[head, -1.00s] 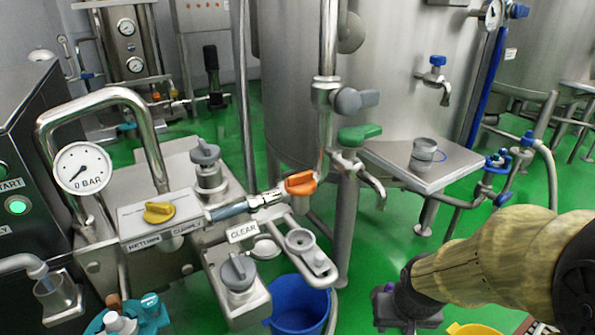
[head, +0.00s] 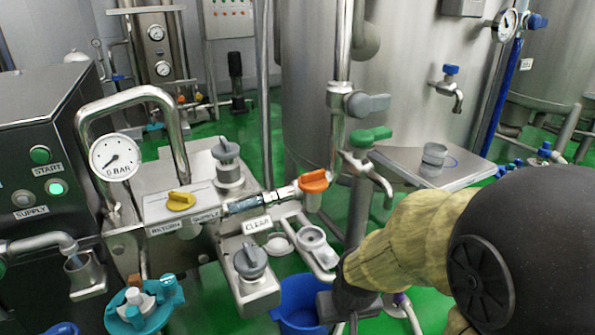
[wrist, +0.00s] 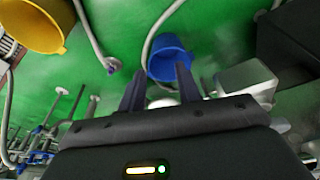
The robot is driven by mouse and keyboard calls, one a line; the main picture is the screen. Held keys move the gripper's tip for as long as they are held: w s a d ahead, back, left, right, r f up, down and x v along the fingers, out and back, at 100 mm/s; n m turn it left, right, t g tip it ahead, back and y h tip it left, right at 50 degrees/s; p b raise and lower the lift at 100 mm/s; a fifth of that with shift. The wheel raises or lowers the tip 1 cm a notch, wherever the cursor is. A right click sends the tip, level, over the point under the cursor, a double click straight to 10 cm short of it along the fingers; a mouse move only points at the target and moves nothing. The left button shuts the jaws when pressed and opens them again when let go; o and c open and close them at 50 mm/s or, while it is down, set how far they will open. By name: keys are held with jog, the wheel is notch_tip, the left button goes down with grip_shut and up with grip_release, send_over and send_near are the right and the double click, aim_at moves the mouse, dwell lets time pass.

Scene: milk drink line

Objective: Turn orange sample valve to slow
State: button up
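The orange sample valve (head: 314,181) sits on the pipe assembly in the middle of the head view, at the right end of a clear hose section. Its orange handle lies roughly sideways. A CLEAR label (head: 257,224) is below and left of it. My gripper (wrist: 160,72) shows two dark fingers spread apart with nothing between them in the wrist view. In the head view my arm reaches in from the right, and its dark end is low, below the orange valve and apart from it. The fingertips are not clear there. The orange valve is not discernible in the wrist view.
A green-handled tap (head: 370,137) and a grey-handled valve (head: 367,104) stand close to the orange valve. A metal cup holder (head: 313,240) lies below it. A blue bucket (head: 300,300) is on the floor; a yellow bucket (wrist: 38,25) shows in the wrist view.

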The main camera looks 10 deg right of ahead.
dwell(0.3)
notch_tip(320, 180, up, 35)
jog(key=m+g+p, duration=0.3)
jog(key=m+p, duration=1.1)
jog(key=p, duration=2.1)
send_over(313, 172)
jog(key=shift+f, duration=0.2)
jog(key=shift+f, duration=0.1)
notch_tip(313, 172, down, 17)
jog(key=shift+f+p, duration=0.1)
jog(key=shift+p, duration=0.5)
grip_shut()
